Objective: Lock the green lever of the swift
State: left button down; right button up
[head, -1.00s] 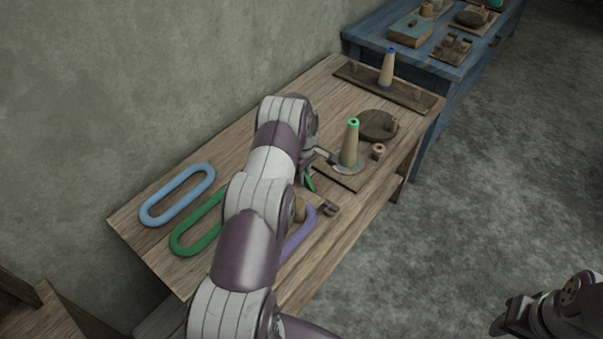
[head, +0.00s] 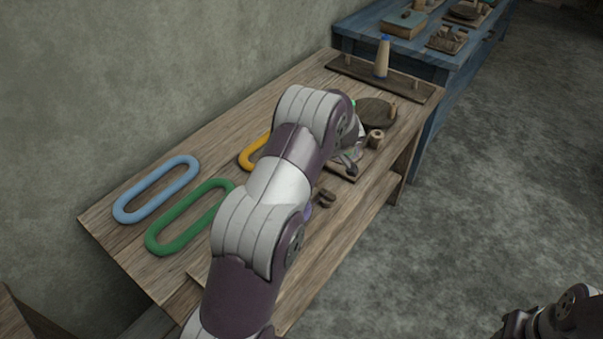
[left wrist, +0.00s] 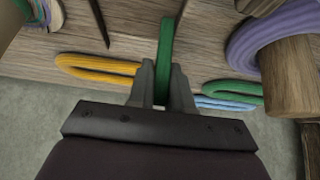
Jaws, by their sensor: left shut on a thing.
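The green lever (left wrist: 166,42) stands between the fingers of my left gripper (left wrist: 163,88) in the left wrist view. The gripper is shut on it. In the head view my left arm covers the lever and most of the swift. The purple skein (left wrist: 262,35) passes around a wooden post (left wrist: 290,75) at the right of the wrist view. Only a sliver of purple shows beside my arm in the head view. My right gripper (head: 530,322) is at the lower right of the head view, away from the table, and its jaws are unclear.
Blue (head: 156,190), green (head: 188,218) and yellow (head: 254,152) skeins lie on the wooden table (head: 215,140). A round dark disc (head: 375,112), a small spool (head: 376,139) and a blue-tipped cone (head: 382,58) stand farther back. A blue table (head: 395,50) is behind.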

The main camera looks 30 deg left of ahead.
dwell(0.4)
pick_arm(q)
jog(key=c, duration=1.1)
grip_release()
jog(key=shift+d, duration=0.1)
jog(key=p+v, duration=0.5)
jog(key=v, duration=0.7)
jog(key=shift+d+r, duration=0.25)
jog(key=shift+r, duration=0.05)
